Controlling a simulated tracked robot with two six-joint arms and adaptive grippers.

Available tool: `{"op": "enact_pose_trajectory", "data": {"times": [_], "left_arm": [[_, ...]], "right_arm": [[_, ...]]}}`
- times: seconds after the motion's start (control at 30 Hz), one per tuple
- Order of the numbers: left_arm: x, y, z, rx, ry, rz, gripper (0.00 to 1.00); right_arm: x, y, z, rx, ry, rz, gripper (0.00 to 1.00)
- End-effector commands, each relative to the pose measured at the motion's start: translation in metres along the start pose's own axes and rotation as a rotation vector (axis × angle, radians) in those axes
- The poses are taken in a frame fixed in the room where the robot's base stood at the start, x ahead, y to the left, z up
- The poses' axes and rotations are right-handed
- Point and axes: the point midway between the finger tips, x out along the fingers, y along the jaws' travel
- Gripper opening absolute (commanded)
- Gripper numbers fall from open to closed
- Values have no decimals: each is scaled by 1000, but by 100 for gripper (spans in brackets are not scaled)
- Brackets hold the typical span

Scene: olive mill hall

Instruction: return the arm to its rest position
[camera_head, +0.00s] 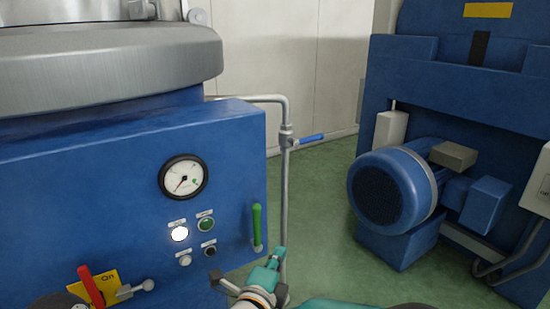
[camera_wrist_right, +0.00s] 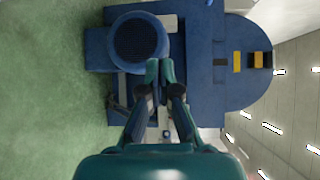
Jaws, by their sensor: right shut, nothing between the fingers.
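My right gripper (camera_head: 276,257) is low in the middle of the head view, in front of the lower right of the blue machine's panel. It has teal fingertips and dark joints. In the wrist view the right gripper (camera_wrist_right: 159,72) has its two teal fingertips together with nothing between them. A teal part of my own arm shows at the bottom edge of the head view. My left gripper is not in view.
The blue panel (camera_head: 110,170) holds a gauge (camera_head: 183,176), a lit white button (camera_head: 180,234), a green lever (camera_head: 257,224) and a red-handled switch (camera_head: 91,287). A pipe with a blue valve handle (camera_head: 312,138) stands beside it. A motor (camera_head: 392,190) is right; green floor lies between.

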Motion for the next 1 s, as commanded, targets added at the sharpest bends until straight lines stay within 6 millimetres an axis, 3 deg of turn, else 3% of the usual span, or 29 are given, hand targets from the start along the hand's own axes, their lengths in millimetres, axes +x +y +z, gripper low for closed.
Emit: {"op": "enact_pose_trajectory", "data": {"times": [0.17,0.23,0.33,0.47,0.57,0.6,0.7,0.8,1.0], "left_arm": [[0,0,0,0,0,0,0],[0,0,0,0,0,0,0],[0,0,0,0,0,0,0],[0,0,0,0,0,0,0],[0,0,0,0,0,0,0],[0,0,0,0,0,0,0],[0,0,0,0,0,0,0],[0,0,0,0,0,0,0],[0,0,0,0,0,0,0]], "right_arm": [[49,40,-69,-37,146,67,0],[68,67,-109,-80,202,109,0],[86,119,-164,-171,218,211,0],[83,203,-218,-344,119,419,0],[54,269,-244,-491,-44,610,0],[36,294,-250,-548,-130,685,0],[-16,341,-253,-678,-380,839,0],[-69,368,-246,-785,-637,928,0],[-158,383,-224,-980,-1127,950,0]]}}
